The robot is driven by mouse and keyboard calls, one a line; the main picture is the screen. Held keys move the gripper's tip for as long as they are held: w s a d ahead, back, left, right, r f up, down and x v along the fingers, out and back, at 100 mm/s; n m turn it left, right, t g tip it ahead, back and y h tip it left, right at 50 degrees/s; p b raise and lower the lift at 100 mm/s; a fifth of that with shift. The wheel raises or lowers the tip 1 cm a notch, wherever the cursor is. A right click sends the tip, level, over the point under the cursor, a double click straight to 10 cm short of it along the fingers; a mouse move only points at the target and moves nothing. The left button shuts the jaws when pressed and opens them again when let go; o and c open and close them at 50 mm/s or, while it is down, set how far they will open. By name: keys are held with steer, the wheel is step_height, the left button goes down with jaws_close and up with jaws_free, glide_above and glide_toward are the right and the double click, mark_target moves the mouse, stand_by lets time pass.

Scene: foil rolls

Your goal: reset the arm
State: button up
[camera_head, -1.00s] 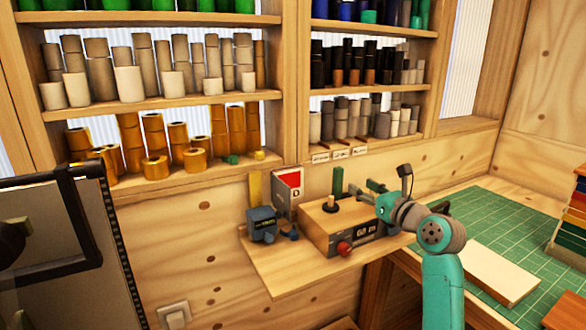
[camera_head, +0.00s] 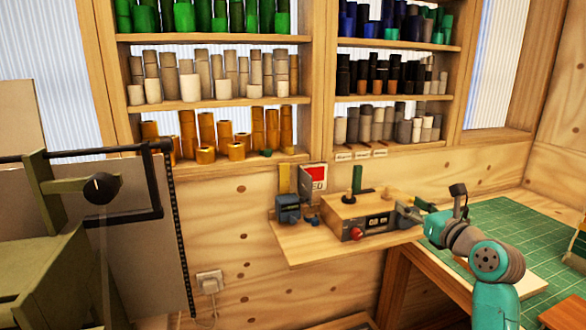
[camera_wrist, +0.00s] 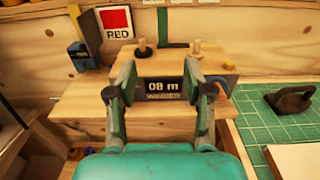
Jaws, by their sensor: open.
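My arm and gripper are the only things that the task names. In the head view my gripper (camera_head: 410,212) is at the right end of a wooden machine (camera_head: 360,212) on a small wall ledge. The wrist view shows my gripper (camera_wrist: 158,85) with its two fingers spread apart and nothing held between them. Through the gap I see the machine's black display (camera_wrist: 163,87), which reads "08 m". I cannot tell from these views whether a finger touches the machine.
Shelves behind hold gold foil rolls (camera_head: 206,154) and other coloured rolls. A red sign (camera_head: 318,176) and a blue-grey device (camera_head: 288,208) stand left of the machine. A green cutting mat (camera_head: 510,223) lies right. A dark-framed machine (camera_head: 158,213) stands at left.

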steer(key=s+a+f+n+h, duration=0.1)
steer(key=s+a+f+n, duration=0.15)
steer(key=s+f, duration=0.55)
steer(key=s+a+f+n+h, duration=0.1)
steer(key=s+f+n+h, duration=0.2)
steer(key=f, duration=0.8)
steer(key=s+a+f+n, duration=0.25)
steer(key=s+f, duration=0.35)
steer(key=f, duration=0.4)
steer(key=s+a+f+n+g+h, duration=0.1)
steer(key=s+f+n, duration=0.25)
steer(key=s, duration=0.65)
steer(key=s+a+f+n+h, duration=0.1)
steer(key=s+f+n, duration=0.1)
steer(key=s+n, duration=0.5)
steer(key=s+a+f+n+g, duration=0.1)
steer(key=s+f+n, duration=0.2)
steer(key=s, duration=0.9)
steer(key=s+a+r+n, duration=0.1)
steer(key=s+r+n, duration=0.2)
steer(key=s+n, duration=0.2)
steer(key=s+r+n, duration=0.4)
steer(key=s+n, duration=0.2)
steer(key=s, duration=0.5)
steer(key=shift+s+a, duration=0.3)
steer(key=shift+a, duration=0.05)
steer(key=shift+r, duration=0.1)
